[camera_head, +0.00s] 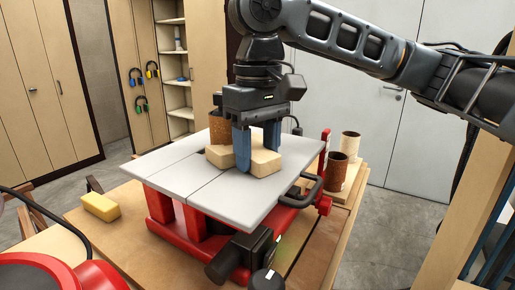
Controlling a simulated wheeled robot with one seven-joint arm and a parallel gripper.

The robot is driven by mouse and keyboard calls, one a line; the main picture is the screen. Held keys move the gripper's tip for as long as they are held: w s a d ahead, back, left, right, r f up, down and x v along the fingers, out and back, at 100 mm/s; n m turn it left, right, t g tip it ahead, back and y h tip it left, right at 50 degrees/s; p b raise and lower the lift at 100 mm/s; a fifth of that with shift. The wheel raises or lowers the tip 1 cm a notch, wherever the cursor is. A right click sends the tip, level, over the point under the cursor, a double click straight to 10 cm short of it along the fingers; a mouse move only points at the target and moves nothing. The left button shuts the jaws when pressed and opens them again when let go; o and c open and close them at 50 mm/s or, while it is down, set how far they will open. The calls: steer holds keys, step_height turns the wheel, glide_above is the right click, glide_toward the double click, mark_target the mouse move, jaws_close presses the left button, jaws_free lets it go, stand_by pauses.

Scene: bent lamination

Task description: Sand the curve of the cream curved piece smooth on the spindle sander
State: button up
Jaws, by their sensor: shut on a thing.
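The cream curved piece (263,161) lies on the light grey table (188,166) of the red spindle sander. My gripper (256,158) points down over it, its blue fingers shut on the piece. The brown sanding spindle (221,128) stands upright just left of my gripper, partly behind the piece. The piece appears to be beside the spindle; whether they touch I cannot tell. The piece's curved side is partly hidden by the fingers.
A yellow block (100,206) lies on the wooden bench at the left. Spare sanding sleeves (338,167) stand on the right behind the sander. A dark handle (310,190) juts from the sander's right side. The front left of the sander's table is clear.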

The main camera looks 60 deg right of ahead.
steer(key=shift+s+a+p, duration=0.15)
steer(key=shift+s+p, duration=0.05)
steer(key=shift+p, duration=0.1)
stand_by(0.6)
steer(key=shift+w+a+p, duration=0.2)
steer(key=shift+a+p, duration=0.15)
steer(key=shift+a, duration=0.3)
stand_by(0.4)
steer(key=shift+w, duration=0.25)
stand_by(1.6)
steer(key=shift+s+p, duration=0.3)
steer(key=shift+p, duration=0.15)
stand_by(0.5)
steer(key=shift+s+a+r+p, duration=0.25)
steer(key=shift+s+p, duration=0.1)
steer(key=shift+s, duration=0.4)
steer(key=shift+s+a+r+p, duration=0.15)
steer(key=shift+s+a+p, duration=0.2)
steer(key=shift+s, duration=0.45)
steer(key=shift+s+a+r+p, duration=0.2)
steer(key=shift+s+p, duration=0.2)
steer(key=shift+s, duration=0.35)
